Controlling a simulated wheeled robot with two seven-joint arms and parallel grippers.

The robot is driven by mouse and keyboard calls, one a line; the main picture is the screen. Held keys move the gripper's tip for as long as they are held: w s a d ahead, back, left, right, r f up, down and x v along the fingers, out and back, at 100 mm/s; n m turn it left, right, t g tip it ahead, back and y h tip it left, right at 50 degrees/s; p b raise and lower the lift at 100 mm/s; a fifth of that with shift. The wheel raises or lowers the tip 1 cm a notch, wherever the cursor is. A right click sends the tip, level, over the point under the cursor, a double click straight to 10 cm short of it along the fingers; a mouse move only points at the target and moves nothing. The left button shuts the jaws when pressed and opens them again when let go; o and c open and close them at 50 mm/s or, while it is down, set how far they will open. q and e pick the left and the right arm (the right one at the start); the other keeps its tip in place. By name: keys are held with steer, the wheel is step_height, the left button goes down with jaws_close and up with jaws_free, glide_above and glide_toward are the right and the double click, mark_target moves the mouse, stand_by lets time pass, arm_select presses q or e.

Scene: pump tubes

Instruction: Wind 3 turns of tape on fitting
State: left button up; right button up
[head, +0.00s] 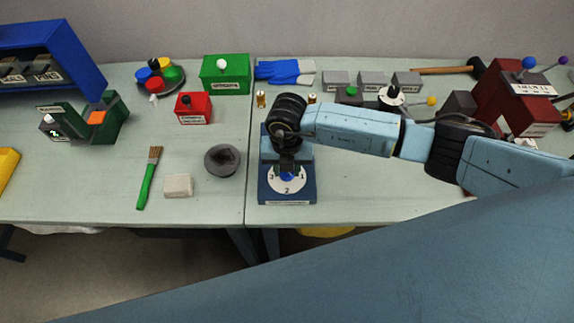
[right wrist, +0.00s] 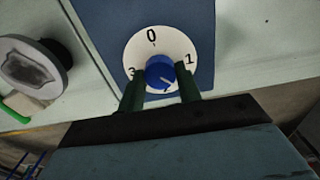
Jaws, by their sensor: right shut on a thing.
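A blue box (head: 265,194) with a round white dial (head: 287,187) stands near the table's front edge. The dial is numbered 0 to 3 and has a blue knob (right wrist: 160,72) at its middle. My right gripper (head: 288,168) reaches down over the dial and is shut on the knob, one dark finger on each side of it in the right wrist view (right wrist: 161,78). The knob's pointer is too small to read surely. The gripper hides the 0 and the back of the box in the head view. My left gripper is not in view.
Small brass pieces (head: 261,98) stand behind the box. A dark grey round thing (head: 222,160), a pale block (head: 178,185) and a green-handled brush (head: 149,178) lie to the left. A red box (head: 195,108) and a green box (head: 226,74) stand farther back.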

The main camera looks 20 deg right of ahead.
steer(key=m+p, duration=0.1)
steer(key=m, duration=0.1)
steer(key=shift+s+m, duration=0.1)
steer(key=shift+m, duration=0.2)
steer(key=shift+m+p, duration=0.35)
steer(key=shift+m, duration=0.05)
steer(key=shift+m+p, duration=0.7)
steer(key=shift+m, duration=1)
steer(key=o, duration=0.8)
steer(key=shift+o, duration=0.2)
